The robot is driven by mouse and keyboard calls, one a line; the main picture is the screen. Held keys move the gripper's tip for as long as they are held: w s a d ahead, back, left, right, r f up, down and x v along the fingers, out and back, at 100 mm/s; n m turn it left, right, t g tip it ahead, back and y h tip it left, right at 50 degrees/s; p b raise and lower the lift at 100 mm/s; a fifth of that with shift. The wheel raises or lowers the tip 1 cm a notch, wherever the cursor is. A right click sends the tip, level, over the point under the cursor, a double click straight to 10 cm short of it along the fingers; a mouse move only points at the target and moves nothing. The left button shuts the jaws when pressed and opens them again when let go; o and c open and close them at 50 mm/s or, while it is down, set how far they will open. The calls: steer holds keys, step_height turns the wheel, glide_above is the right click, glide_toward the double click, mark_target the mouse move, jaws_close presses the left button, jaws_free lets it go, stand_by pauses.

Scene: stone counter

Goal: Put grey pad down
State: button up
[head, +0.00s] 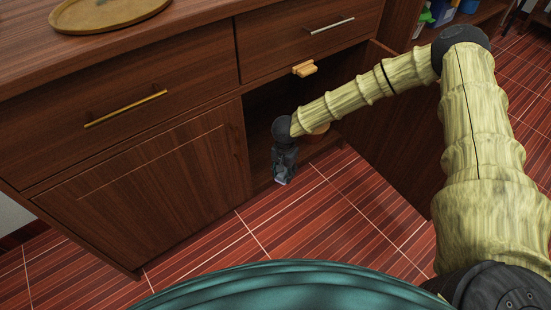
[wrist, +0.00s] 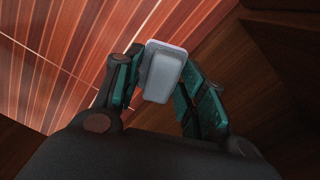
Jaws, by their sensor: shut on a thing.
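The grey pad (wrist: 163,72) is a small, pale grey, rounded block. In the wrist view it sits between the two fingers of my gripper (wrist: 160,88), which is shut on it. In the head view my gripper (head: 283,172) points down at the front of the open lower cabinet, and a small pale bit of the pad (head: 281,180) shows at its tip. The pad looks held near the cabinet's bottom front edge. I cannot tell from these views whether it touches anything below.
The wooden cabinet (head: 140,185) has closed drawers above and an open compartment (head: 262,125), dark inside. An open door (head: 385,145) stands to its right. A round wooden tray (head: 108,14) lies on the top. The red tiled floor (head: 300,225) in front is clear.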

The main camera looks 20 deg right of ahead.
steer(key=w+b, duration=0.1)
steer(key=w, duration=0.2)
steer(key=w+f+b, duration=0.1)
steer(key=w+b, duration=0.1)
steer(key=w, duration=0.2)
steer(key=w+d+b, duration=0.1)
steer(key=w+b, duration=0.1)
steer(key=w, duration=0.2)
steer(key=shift+f, duration=0.25)
steer(key=shift+w+r, duration=0.1)
steer(key=shift+w, duration=0.4)
steer(key=shift+w+b, duration=0.5)
steer(key=shift+b, duration=0.15)
step_height(320, 180, down, 4)
steer(key=b, duration=0.2)
steer(key=shift+r+b, duration=0.2)
steer(key=shift+b, duration=0.2)
steer(key=shift+s, duration=0.1)
steer(key=o, duration=1)
steer(key=shift+f, duration=0.1)
